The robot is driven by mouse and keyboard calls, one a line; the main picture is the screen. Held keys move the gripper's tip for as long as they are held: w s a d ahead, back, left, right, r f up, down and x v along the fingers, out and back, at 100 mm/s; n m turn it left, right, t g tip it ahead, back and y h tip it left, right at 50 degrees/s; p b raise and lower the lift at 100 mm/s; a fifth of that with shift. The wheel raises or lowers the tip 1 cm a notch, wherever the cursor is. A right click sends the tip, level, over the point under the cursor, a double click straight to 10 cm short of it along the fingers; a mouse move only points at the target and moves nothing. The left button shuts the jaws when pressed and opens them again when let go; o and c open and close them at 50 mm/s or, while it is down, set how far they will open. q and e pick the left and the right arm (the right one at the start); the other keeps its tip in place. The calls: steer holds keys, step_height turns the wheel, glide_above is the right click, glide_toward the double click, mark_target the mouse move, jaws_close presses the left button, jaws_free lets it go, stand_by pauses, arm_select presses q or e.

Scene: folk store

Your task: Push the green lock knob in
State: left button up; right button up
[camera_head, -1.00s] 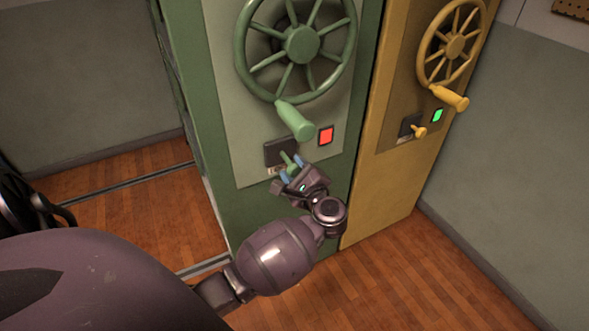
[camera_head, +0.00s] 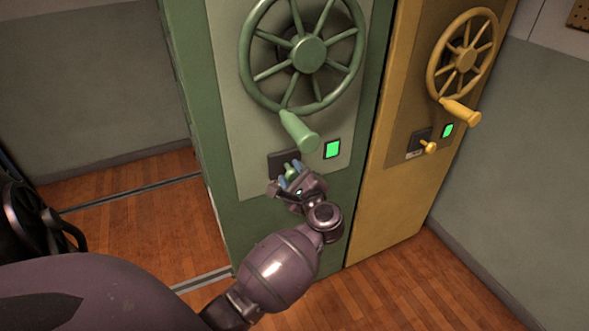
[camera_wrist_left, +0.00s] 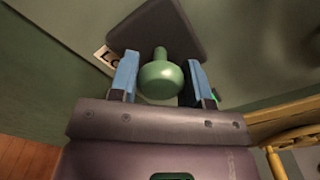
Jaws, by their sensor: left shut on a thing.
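The green lock knob (camera_head: 290,174) sits on a dark plate (camera_head: 278,160) low on the green cabinet's front panel. My left gripper (camera_head: 290,175) is at the plate, its blue fingertips on both sides of the knob, shut on it. The left wrist view shows the knob's round head (camera_wrist_left: 161,80) between the two fingers, with its short stem running to the dark plate (camera_wrist_left: 157,32). The gripper partly hides the knob in the head view. The square light (camera_head: 332,149) beside the plate is lit green. My right gripper is not in view.
A green handwheel (camera_head: 308,54) with a handle (camera_head: 299,131) hangs just above the knob. To the right stands a yellow cabinet (camera_head: 385,200) with its own wheel (camera_head: 465,60), knob (camera_head: 428,147) and green light (camera_head: 447,131). The wooden floor (camera_head: 400,275) in front is clear.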

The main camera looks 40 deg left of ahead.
arm_select(q)
steer(key=o, duration=1)
steer(key=shift+w+a+r, duration=0.1)
steer(key=shift+a, duration=0.05)
steer(key=o, duration=0.3)
steer(key=v, duration=1)
steer(key=shift+d, duration=0.4)
